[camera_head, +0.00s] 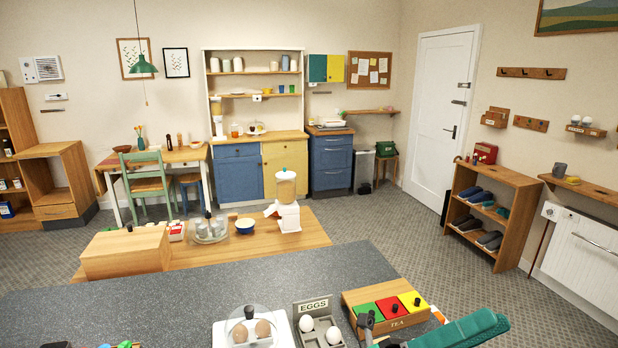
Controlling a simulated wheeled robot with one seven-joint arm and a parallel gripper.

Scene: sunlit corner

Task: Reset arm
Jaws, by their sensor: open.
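My gripper (405,338) shows only in part at the bottom edge, right of centre, as a dark grey prong and a broad teal piece cut off by the frame. It is open, and I see nothing held in it. It overlaps the near edge of the view of the grey counter (200,290), just in front of a wooden tea box (358,298) with green, red and yellow lids.
Left of the tea box are an egg holder (308,308) with white eggs and a white board (222,332) with brown eggs under a clear dome. Beyond stands a wooden table (313,232) with a white dispenser (288,217). The counter's middle left is clear.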

